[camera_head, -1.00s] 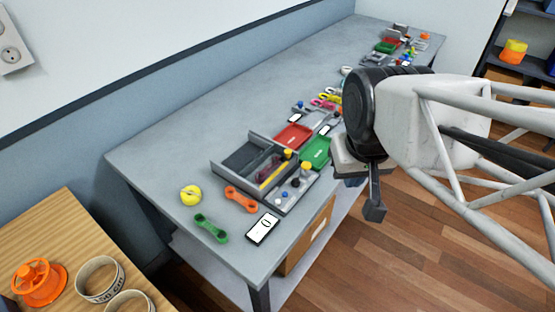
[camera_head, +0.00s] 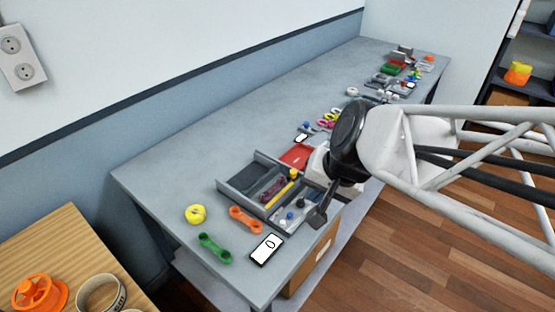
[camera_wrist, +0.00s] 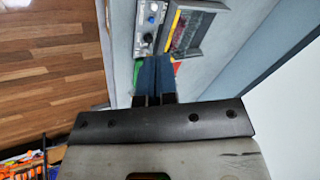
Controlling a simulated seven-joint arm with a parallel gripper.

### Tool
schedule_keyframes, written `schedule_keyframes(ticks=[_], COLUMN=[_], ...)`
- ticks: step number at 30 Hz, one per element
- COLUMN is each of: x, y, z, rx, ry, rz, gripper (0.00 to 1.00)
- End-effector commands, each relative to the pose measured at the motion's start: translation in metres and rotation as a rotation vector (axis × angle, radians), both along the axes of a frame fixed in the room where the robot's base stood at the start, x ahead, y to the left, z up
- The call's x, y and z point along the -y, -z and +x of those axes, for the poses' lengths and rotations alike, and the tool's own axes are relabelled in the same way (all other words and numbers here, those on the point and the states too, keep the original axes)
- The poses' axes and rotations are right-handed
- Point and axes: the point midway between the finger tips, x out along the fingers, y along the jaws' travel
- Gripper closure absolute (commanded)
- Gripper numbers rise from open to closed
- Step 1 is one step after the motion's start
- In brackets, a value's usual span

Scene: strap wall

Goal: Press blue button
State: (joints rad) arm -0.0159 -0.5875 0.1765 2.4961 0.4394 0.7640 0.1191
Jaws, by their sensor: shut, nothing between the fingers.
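A small blue button (camera_head: 290,216) sits on a grey control panel (camera_head: 278,222) at the front of the table's near end. In the wrist view the blue button (camera_wrist: 152,19) is near the top, on the pale panel (camera_wrist: 146,48) with a black knob (camera_wrist: 147,39). My gripper (camera_head: 318,218) is at the panel's right edge in the head view, with its fingers pointing down. I cannot tell how high it is above the panel. In the wrist view my gripper (camera_wrist: 155,75) is shut and empty, apart from the blue button.
A grey divided tray (camera_head: 243,188) holding a yellow bar stands beside the panel. The table's back left is clear.

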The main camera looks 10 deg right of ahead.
Motion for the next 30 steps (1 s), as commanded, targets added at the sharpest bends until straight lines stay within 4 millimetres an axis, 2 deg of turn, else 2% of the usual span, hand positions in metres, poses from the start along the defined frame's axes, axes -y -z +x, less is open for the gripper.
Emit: schedule_keyframes(ticks=[6, 15, 30], x=[-0.02, -0.036, -0.038], y=[0.012, 0.028, 0.07], z=[0.025, 0.059, 0.107], rx=[-0.006, -0.031, -0.112], ry=[0.176, 0.448, 0.966], rz=[0.173, 0.39, 0.674], gripper=[1.0, 1.0, 1.0])
